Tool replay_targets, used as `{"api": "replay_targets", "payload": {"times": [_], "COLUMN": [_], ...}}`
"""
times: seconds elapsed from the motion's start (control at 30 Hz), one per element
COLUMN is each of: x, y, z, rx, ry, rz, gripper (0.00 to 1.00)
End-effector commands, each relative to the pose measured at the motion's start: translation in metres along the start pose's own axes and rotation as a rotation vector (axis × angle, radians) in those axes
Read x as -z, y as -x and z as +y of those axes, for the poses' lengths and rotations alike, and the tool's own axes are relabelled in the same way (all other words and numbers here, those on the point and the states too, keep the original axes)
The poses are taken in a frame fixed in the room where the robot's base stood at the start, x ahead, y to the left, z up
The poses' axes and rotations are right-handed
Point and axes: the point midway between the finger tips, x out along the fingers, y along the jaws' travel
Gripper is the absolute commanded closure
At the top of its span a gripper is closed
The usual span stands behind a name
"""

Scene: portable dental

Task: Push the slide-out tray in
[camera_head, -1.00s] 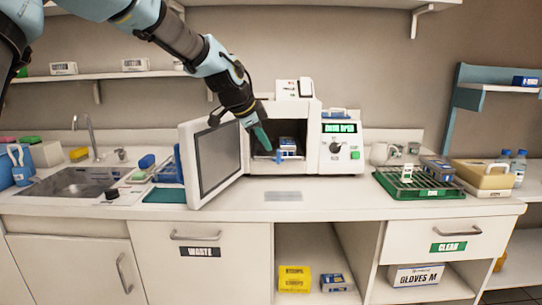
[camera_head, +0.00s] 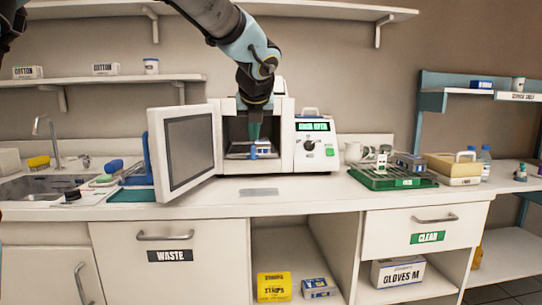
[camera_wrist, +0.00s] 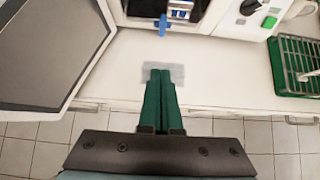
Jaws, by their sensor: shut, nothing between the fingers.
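The slide-out tray (camera_head: 240,156) is at the bottom of the open chamber of the white tabletop unit (camera_head: 286,105). Blue and white items lie on it, and a blue handle (camera_head: 253,152) is at its front; the handle also shows at the top of the wrist view (camera_wrist: 165,24). My gripper (camera_head: 255,138) is shut and empty, with green fingers pointing down in front of the chamber. In the wrist view the fingertips (camera_wrist: 160,71) appear short of the handle, apart from it. How far the tray sticks out is hard to tell.
The unit's door (camera_head: 187,150) stands swung open to the left. A green rack tray (camera_head: 390,180) is on the counter to the right. A shelf (camera_head: 300,8) is above.

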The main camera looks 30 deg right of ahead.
Motion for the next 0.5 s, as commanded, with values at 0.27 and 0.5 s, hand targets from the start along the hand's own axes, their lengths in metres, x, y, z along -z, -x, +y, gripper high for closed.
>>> {"api": "replay_targets", "payload": {"times": [0.27,0.5], "x": [0.001,0.001], "y": [-0.043,-0.093], "z": [0.000,-0.001], "rx": [-0.001,0.000], "ry": [-0.002,0.001], "rz": [0.004,0.004], "gripper": [1.00,1.00]}}
